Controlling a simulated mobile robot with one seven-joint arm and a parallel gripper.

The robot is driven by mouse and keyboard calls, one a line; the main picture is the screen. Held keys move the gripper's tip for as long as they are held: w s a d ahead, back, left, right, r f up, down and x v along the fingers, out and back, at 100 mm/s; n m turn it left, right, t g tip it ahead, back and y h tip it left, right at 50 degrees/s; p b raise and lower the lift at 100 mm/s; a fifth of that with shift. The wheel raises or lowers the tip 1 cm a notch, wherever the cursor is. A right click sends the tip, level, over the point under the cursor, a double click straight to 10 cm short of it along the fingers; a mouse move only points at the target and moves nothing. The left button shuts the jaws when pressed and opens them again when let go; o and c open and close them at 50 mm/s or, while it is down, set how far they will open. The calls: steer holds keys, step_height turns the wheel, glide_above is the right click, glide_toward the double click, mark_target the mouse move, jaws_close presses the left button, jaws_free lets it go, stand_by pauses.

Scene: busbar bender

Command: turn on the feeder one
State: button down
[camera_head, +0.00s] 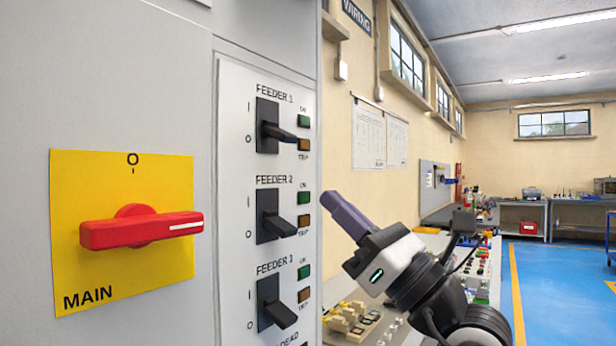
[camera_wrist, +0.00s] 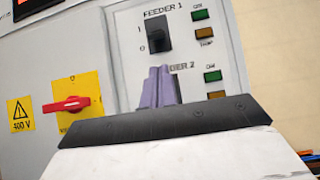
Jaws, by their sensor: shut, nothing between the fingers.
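The feeder 1 switch (camera_head: 268,127) is the top black lever switch on the panel. Its lever sticks out and slants slightly down toward the O mark, like those below it. In the wrist view the feeder 1 switch (camera_wrist: 158,36) is just above and beyond my fingertips. My gripper (camera_head: 333,198) has its purple fingers shut and empty, right of the panel and lower than feeder 1 in the head view. In the wrist view my gripper (camera_wrist: 160,72) points up at the panel, apart from the lever as far as I can tell, and partly hides feeder 2.
Feeder 2 (camera_head: 270,215) and feeder 3 (camera_head: 273,302) switches sit below, with green and amber lamps beside each. A red main handle (camera_head: 140,230) on a yellow plate lies left, horizontal. Open room and a blue floor (camera_head: 560,275) are at right.

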mark_target(280, 135)
steer(key=p+x, duration=0.3)
steer(key=x, duration=0.6)
steer(key=shift+w+a+r, duration=0.15)
steer(key=shift+a+r, duration=0.05)
steer(key=shift+r, duration=0.05)
steer(key=shift+d+r+p, duration=0.15)
steer(key=shift+p, duration=0.15)
